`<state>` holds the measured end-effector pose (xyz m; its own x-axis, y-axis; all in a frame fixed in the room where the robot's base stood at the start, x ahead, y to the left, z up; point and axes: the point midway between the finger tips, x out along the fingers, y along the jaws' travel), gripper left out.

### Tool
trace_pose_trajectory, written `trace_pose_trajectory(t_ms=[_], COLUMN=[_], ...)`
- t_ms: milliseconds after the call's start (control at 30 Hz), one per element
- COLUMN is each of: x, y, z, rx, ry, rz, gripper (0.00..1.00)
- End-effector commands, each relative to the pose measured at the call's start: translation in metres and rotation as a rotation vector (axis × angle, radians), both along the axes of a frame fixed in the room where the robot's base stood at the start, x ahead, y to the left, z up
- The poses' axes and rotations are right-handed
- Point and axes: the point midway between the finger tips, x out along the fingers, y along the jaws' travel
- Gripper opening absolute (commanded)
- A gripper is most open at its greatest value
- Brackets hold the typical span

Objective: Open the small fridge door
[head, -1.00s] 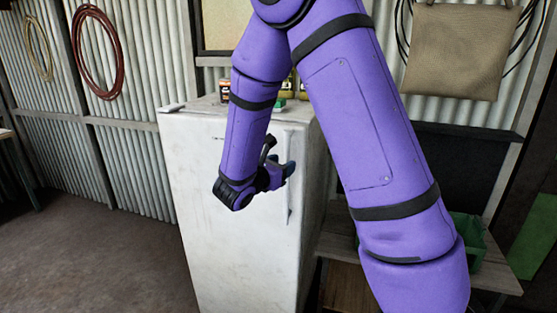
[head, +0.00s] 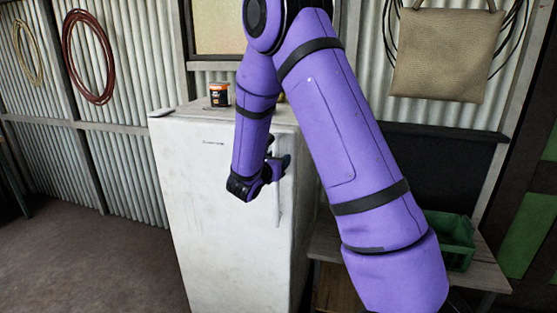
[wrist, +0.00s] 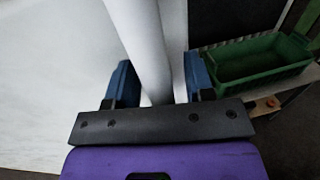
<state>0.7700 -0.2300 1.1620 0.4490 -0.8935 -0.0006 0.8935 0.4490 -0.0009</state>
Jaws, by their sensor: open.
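The small white fridge (head: 212,220) stands against the wall, and its door looks shut. Its upright pale handle (head: 279,205) runs along the right side of the door front. My gripper (head: 279,163) is at the upper part of the handle, which it partly hides. In the wrist view, the blue fingers of my gripper (wrist: 158,62) are apart, one on each side of the white handle bar (wrist: 148,35). The bar passes between them, with a gap at the left finger; contact at the right finger is unclear.
A small dark can (head: 219,95) stands on the fridge top. Right of the fridge is a low wooden bench (head: 478,272) with a green crate (head: 455,235), which also shows in the wrist view (wrist: 250,65). Open floor (head: 90,260) lies left of the fridge.

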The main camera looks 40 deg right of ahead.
Motion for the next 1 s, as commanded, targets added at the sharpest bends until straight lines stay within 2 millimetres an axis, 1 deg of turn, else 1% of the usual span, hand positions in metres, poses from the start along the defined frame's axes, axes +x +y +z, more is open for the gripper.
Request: trace_pose_trajectory(t_ms=[100, 367, 467, 500, 567, 600, 867, 1000], x=[0.002, 0.003, 0.003, 0.003, 0.003, 0.003, 0.000, -0.007], y=[-0.004, -0.005, -0.005, -0.005, -0.005, -0.005, -0.001, 0.012], z=[0.000, 0.000, 0.000, 0.000, 0.000, 0.000, 0.000, 0.000], rx=[-0.001, -0.001, -0.001, -0.001, -0.001, -0.001, 0.000, 0.000], ry=[0.000, 0.000, 0.000, 0.000, 0.000, 0.000, -0.001, -0.001], rz=[0.001, 0.001, 0.000, 0.000, 0.000, 0.000, -0.008, -0.034], gripper=[0.48, 0.48, 0.28, 0.19, 0.05, 0.00, 0.00, 0.00])
